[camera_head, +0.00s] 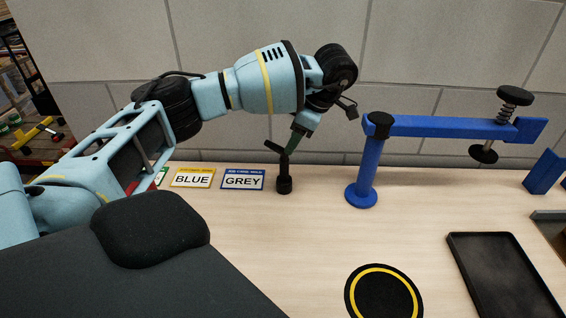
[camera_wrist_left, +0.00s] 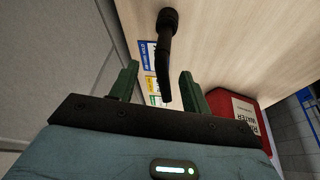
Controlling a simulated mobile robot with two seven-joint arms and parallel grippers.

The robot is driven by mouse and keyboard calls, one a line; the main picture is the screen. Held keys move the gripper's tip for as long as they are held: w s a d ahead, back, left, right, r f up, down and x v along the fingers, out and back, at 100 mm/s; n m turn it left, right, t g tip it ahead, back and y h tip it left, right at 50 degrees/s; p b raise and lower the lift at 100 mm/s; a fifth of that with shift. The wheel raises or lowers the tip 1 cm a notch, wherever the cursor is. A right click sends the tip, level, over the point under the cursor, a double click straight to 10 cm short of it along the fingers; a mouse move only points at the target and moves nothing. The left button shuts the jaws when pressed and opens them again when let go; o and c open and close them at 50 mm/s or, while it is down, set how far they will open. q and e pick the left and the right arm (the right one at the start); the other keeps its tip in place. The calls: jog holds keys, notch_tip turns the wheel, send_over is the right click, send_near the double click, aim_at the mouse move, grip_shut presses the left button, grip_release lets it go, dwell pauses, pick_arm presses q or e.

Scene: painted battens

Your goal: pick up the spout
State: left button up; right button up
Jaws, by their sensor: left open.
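The spout (camera_head: 284,178) is a black upright piece with a round base and an angled top, standing on the table near the wall. My left gripper (camera_head: 294,142) comes in from the left and is at the spout's upper end, pointing down. In the left wrist view the gripper (camera_wrist_left: 159,72) is open, with its two green fingers apart. The spout (camera_wrist_left: 166,38) reaches from the table to between these fingers, and gaps show on both sides. My right gripper is not in view.
A blue clamp stand (camera_head: 367,168) with a long arm is right of the spout. Cards reading BLUE (camera_head: 192,178) and GREY (camera_head: 242,180) lie left of it. A round black mat (camera_head: 384,296) and a black tray (camera_head: 500,275) are nearer. A red container (camera_wrist_left: 252,118) shows in the wrist view.

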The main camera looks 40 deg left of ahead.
aim_at(283, 156)
pick_arm(q)
jog(key=shift+p+x, duration=0.3)
jog(key=shift+x, duration=3.6)
jog(key=shift+s, duration=0.15)
jog(key=shift+c, duration=0.2)
grip_shut()
